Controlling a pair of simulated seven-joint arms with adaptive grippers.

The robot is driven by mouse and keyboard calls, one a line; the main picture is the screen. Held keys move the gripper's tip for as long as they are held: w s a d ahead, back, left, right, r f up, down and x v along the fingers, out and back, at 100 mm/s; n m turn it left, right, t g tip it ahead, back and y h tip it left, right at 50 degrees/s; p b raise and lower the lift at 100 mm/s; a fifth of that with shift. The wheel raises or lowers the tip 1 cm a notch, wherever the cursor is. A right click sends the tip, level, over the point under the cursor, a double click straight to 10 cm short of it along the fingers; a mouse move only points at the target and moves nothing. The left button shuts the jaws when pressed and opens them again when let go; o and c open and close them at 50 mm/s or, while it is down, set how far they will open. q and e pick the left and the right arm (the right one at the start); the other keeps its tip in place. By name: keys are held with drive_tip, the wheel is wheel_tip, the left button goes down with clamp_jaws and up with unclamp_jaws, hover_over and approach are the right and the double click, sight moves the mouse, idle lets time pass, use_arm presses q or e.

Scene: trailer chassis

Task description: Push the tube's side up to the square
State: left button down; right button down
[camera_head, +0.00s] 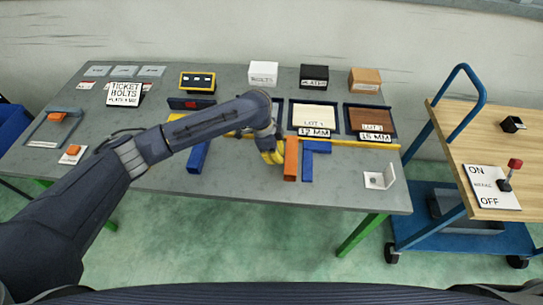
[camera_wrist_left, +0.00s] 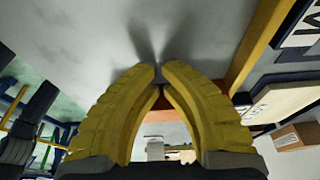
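An orange tube (camera_head: 290,158) lies on the grey table near its front middle. A blue L-shaped square (camera_head: 318,147) is just to its right, one leg running along the tube and the other along the yellow strip. Any small gap between them is hard to tell. My left gripper (camera_head: 272,156), with yellow fingers, is low at the tube's left side, touching or almost touching it. In the left wrist view its fingertips (camera_wrist_left: 158,70) nearly meet, with nothing seen between the tips. An orange surface (camera_wrist_left: 172,130) shows behind the fingers. My right gripper is not in view.
Another blue bar (camera_head: 199,157) lies left of the gripper, beneath my left arm. Behind the yellow strip (camera_head: 350,142) are LOT trays (camera_head: 347,122) and boxes. A white bracket (camera_head: 381,180) stands at the right front. The table between square and bracket is clear.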

use_arm(q)
drive_tip(key=shift+d, duration=1.15)
drive_tip(key=shift+s, duration=0.1)
drive_tip(key=shift+a, duration=0.1)
